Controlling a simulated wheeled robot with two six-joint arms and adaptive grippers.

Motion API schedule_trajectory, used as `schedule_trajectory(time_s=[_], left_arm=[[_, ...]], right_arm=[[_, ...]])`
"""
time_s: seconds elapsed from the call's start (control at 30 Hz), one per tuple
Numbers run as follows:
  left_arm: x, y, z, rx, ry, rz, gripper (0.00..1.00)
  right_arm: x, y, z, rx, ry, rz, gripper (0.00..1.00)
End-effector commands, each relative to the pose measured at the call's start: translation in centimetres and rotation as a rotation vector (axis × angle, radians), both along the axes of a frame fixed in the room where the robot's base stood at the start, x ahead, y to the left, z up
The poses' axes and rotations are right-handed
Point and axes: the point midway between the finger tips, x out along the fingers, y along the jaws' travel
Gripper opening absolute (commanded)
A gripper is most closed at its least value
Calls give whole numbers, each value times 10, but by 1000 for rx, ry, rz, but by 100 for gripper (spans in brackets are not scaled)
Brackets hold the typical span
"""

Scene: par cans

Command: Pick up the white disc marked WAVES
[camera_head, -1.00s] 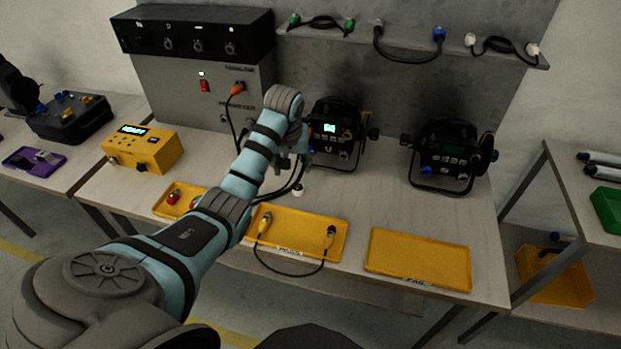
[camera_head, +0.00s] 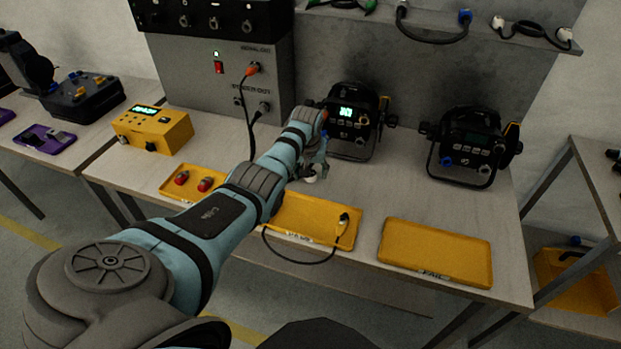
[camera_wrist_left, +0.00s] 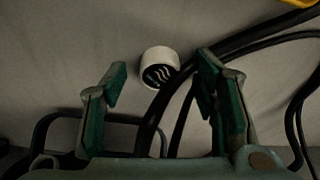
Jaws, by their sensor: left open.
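The white disc (camera_wrist_left: 159,64), a short round piece with black wavy lines on its top, lies on the grey table beyond and between my left fingertips in the left wrist view. In the head view a bit of the disc (camera_head: 310,178) shows beside my left gripper (camera_head: 319,168), partly hidden by the hand. My left gripper (camera_wrist_left: 163,78) is open with green-padded fingers, and nothing is held between them. My right gripper is in neither view.
Black cables (camera_wrist_left: 196,72) run close beside the disc, past the right finger. Par cans (camera_head: 353,120) (camera_head: 472,145) stand behind. Yellow trays (camera_head: 435,252) (camera_head: 345,238) lie along the front edge. Table between the right par can and front tray is clear.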

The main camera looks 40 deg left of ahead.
Motion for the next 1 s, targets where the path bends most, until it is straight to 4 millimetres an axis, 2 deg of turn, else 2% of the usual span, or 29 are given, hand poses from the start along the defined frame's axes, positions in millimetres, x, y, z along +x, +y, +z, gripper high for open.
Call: schedule_trajectory(time_s=[0.03, 0.3, 0.37, 0.4, 0.57, 0.73, 0.87, 1.0], left_arm=[[0, 0, 1, 0, 0, 0, 54], [-1, 0, 1, 0, 1, 1, 12], [-1, 0, 1, 0, 1, 1, 11], [-1, 0, 1, 0, 1, 1, 8], [-1, 0, 1, 0, 1, 1, 8], [0, 1, 14, 0, -1, 1, 8], [0, 1, 41, 2, -2, 1, 8], [1, 1, 91, 1, -5, 1, 8]], right_arm=[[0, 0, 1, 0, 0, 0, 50], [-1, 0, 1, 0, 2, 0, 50], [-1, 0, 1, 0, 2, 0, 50], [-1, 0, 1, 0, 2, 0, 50], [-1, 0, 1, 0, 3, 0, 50], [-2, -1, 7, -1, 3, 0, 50], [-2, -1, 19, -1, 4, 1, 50], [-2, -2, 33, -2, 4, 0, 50]])
